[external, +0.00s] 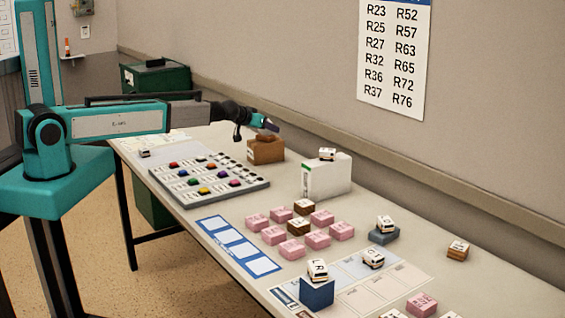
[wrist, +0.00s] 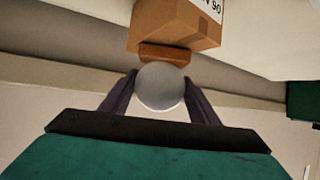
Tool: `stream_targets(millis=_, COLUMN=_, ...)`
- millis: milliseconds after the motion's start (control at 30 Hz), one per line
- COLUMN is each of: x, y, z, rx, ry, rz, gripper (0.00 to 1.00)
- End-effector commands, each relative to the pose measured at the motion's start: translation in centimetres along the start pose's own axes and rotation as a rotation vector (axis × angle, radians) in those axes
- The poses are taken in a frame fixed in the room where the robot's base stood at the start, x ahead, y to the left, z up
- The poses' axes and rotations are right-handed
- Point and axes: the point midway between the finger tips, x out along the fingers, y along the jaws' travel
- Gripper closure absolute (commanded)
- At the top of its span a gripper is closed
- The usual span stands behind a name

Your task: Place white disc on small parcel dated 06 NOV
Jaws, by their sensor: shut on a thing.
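A brown cardboard parcel (external: 266,152) stands on the table near the wall. My gripper (external: 265,125) is just above the parcel. In the wrist view my gripper (wrist: 160,95) is shut on a round white disc (wrist: 160,86), close to the brown block. I cannot tell whether they touch. The disc is hidden in the external view.
A grey tray of coloured pieces (external: 252,187) lies in front of the parcel. A white box (external: 330,177) with a small labelled block on top stands to its right. Several pink blocks (external: 275,235) sit further right. A green box (external: 172,80) is behind.

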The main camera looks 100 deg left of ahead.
Motion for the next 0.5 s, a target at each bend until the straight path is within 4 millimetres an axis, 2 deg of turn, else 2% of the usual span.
stream_targets(millis=467, x=0.16, y=0.02, z=0.26, rx=0.000, ry=0.002, rz=0.001, gripper=0.76)
stream_targets(millis=500, x=0.15, y=0.00, z=0.28, rx=0.000, ry=0.000, rz=0.000, gripper=0.41)
